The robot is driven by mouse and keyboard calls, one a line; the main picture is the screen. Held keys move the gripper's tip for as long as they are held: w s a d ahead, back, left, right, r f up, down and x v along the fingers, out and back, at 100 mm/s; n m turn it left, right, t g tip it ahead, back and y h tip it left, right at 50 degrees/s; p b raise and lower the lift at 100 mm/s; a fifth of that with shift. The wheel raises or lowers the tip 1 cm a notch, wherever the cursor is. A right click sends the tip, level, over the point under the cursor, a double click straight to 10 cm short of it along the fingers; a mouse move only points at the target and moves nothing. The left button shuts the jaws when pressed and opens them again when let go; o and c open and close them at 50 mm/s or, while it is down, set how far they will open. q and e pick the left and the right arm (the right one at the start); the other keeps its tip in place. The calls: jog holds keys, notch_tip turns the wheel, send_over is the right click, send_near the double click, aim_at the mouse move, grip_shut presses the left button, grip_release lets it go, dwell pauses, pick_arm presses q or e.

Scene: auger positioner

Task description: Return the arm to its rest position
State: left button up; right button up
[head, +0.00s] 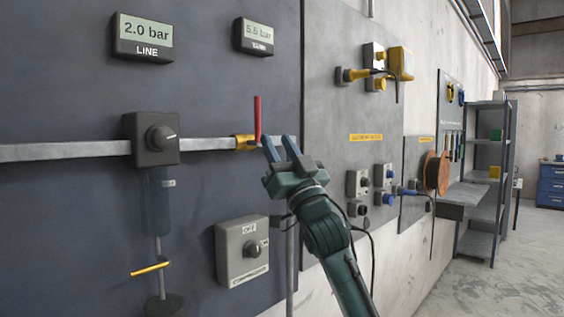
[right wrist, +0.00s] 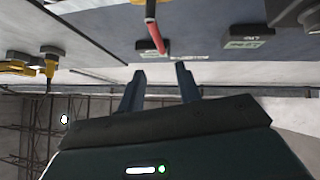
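My right gripper (head: 278,141) is raised in front of the dark panel, just right of and below the yellow valve (head: 244,142). Its two fingers stand apart with nothing between them; the right wrist view also shows this gap (right wrist: 160,82). The valve's red lever (head: 257,118) points straight up, across the pipe. In the right wrist view the red lever (right wrist: 153,28) lies beyond the fingertips, apart from them. My right arm reaches up from the bottom of the head view. My left gripper is in neither view.
The dark panel carries a line gauge (head: 143,38) reading 2.0 bar, a second gauge (head: 254,36), a black regulator knob (head: 160,139) and a compressor switch box (head: 243,251). Right of my arm are sockets (head: 358,184), an orange reel (head: 436,173) and shelving (head: 487,180). Open floor lies at right.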

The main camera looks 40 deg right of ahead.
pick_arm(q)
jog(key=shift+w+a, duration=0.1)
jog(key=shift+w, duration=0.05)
pick_arm(e)
jog(key=shift+s+f, duration=0.45)
jog(key=shift+s, duration=0.05)
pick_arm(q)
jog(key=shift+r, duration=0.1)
